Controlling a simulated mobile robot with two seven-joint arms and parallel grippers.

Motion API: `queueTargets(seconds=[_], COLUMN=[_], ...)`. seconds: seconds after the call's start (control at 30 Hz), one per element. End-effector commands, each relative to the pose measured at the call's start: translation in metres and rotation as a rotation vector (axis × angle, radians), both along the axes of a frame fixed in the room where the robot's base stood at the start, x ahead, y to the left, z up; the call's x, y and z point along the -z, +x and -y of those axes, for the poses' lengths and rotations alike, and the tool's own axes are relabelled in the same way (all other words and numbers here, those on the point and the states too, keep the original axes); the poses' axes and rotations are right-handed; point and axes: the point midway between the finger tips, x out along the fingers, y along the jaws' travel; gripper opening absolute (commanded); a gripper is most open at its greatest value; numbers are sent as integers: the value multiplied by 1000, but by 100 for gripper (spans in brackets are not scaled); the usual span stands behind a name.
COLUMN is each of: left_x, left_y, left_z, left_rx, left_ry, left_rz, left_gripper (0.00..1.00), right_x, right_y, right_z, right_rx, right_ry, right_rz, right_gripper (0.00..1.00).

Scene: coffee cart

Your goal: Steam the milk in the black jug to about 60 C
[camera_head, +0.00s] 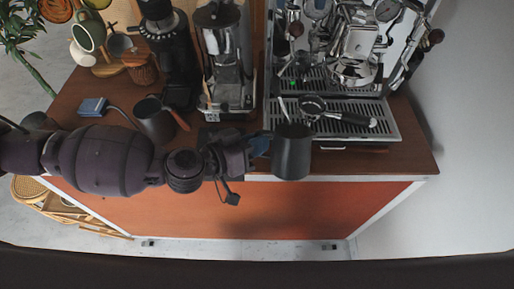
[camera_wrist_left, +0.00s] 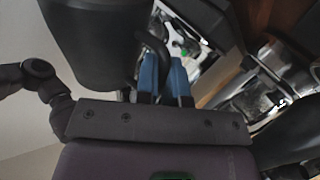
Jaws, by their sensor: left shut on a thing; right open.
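The black jug (camera_head: 291,153) appears at the counter's front edge, in front of the espresso machine (camera_head: 355,45). My left gripper (camera_head: 260,146) is shut on its handle, with blue fingertips (camera_wrist_left: 165,78) on either side of the dark handle (camera_wrist_left: 153,45) in the left wrist view. The jug body (camera_wrist_left: 90,45) fills the upper left there. A thin pale rod (camera_head: 283,109) rises at the jug's rim; I cannot tell whether it is inside. The jug looks roughly upright. The milk is not visible. My right gripper is not in view.
A portafilter (camera_head: 313,104) lies on the drip tray (camera_head: 362,108), its black handle pointing right. A second dark jug (camera_head: 154,122), a blue-grey block (camera_head: 93,106) and grinders (camera_head: 225,60) stand to the left. Bare counter (camera_head: 415,155) lies at the right.

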Motion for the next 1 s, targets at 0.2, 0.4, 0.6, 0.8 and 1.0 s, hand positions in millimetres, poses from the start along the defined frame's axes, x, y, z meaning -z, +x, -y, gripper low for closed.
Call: queueTargets(seconds=[0.2,0.4,0.6,0.8,1.0], left_x=[-10,-17,-25,-32,-40], left_y=[10,18,26,35,43], left_z=[0,0,-1,-1,-1], left_rx=[-1,0,0,0,1], left_ry=[-1,0,0,0,-1], left_rz=[3,3,4,3,3], left_gripper=[0,0,0,0,0], right_x=[0,0,0,0,0], right_y=[0,0,0,0,0], right_z=[0,0,0,0,0], right_rx=[0,0,0,0,0], right_ry=[0,0,0,0,0], right_rz=[0,0,0,0,0], right_gripper=[51,51,51,51,51])
